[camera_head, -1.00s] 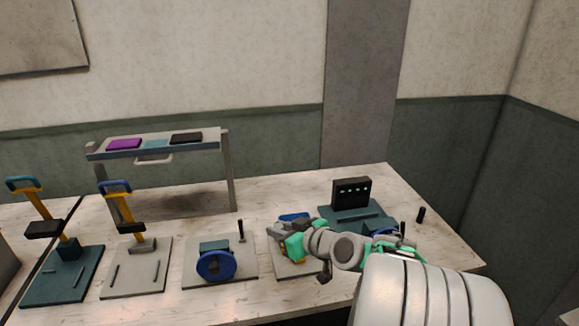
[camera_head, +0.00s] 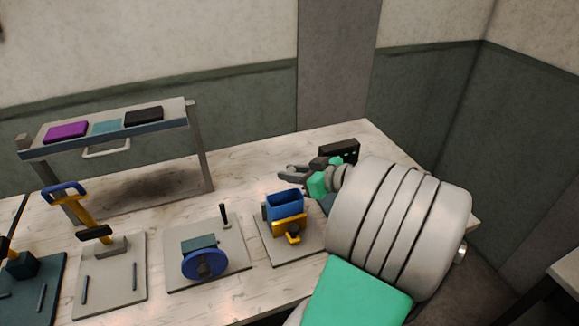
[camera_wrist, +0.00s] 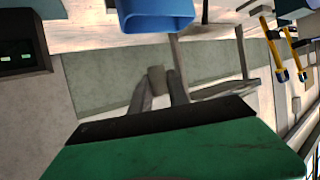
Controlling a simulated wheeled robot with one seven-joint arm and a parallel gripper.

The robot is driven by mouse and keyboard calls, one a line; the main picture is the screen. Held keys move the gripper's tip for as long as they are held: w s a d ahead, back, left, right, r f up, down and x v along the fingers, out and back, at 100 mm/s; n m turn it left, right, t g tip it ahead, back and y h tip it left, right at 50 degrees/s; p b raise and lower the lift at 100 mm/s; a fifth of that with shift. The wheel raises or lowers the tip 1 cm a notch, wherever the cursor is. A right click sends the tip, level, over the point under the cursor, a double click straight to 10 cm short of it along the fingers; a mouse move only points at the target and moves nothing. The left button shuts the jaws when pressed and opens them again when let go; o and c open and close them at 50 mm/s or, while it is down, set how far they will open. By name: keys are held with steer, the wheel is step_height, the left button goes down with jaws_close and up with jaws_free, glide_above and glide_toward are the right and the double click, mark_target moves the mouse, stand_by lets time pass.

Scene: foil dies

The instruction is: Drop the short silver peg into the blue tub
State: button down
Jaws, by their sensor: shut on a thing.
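The blue tub (camera_head: 284,201) is an open box on a yellow stand with a yellow handle, on a light grey base plate at the centre right of the bench. It also shows at the top of the wrist view (camera_wrist: 155,20). My gripper (camera_head: 288,172) is just behind the tub in the head view, apart from it. In the wrist view my gripper (camera_wrist: 158,88) is shut on a short grey peg (camera_wrist: 156,79), its end showing between the fingers. The peg cannot be made out in the head view.
A black box with green lights (camera_head: 340,150) stands behind my arm. A blue-wheeled fixture (camera_head: 204,264) with an upright dark peg (camera_head: 224,215) is left of the tub. A raised shelf (camera_head: 110,128) holds coloured blocks. Bare bench lies between shelf and tub.

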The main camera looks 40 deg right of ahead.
steer(key=shift+f, duration=0.7)
steer(key=c, duration=1.2)
jaws_free()
steer(key=b+v, duration=0.1)
steer(key=v, duration=0.6)
steer(key=shift+s+d+r+b, duration=0.1)
steer(key=shift+s+r+b, duration=0.05)
steer(key=shift+s+b, duration=0.2)
steer(key=shift+s, duration=0.1)
